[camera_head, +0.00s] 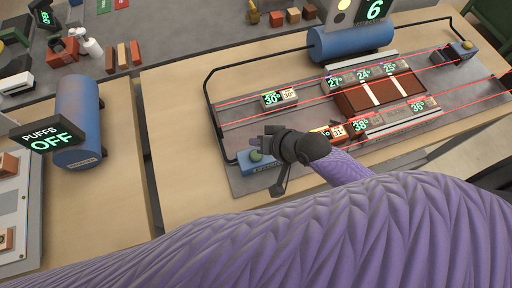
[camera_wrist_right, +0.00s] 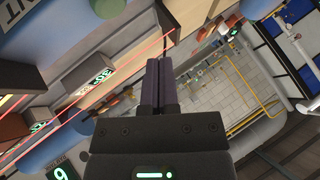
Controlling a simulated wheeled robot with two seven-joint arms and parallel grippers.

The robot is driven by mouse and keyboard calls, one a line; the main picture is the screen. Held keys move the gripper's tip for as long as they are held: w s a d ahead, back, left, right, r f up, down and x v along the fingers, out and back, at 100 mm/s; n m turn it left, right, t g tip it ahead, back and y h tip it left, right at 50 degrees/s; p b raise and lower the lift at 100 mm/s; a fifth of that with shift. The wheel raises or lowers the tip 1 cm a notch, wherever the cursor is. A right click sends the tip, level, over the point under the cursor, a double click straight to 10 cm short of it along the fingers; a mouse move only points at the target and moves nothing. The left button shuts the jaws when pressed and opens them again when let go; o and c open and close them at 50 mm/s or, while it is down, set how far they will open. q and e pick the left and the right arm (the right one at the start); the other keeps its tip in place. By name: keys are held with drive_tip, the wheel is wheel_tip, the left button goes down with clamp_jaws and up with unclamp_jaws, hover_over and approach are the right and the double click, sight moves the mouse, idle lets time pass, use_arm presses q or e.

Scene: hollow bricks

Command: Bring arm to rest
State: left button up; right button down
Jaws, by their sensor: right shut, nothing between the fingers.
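My right gripper (camera_head: 268,143) is over the front left part of the grey fixture plate (camera_head: 235,185), near its blue box with a green button (camera_head: 257,157). In the right wrist view its two dark fingers (camera_wrist_right: 159,85) are together with nothing between them. My purple right arm crosses the lower part of the head view and hides much of the table's front. My left gripper is not in view.
The fixture holds red-brown bricks (camera_head: 375,93) and several small blocks with green number labels. Red lines run across it. A black pipe frames it, joined to a blue cylinder (camera_head: 350,42). Another blue cylinder (camera_head: 78,120) stands at left by an OFF sign (camera_head: 48,140).

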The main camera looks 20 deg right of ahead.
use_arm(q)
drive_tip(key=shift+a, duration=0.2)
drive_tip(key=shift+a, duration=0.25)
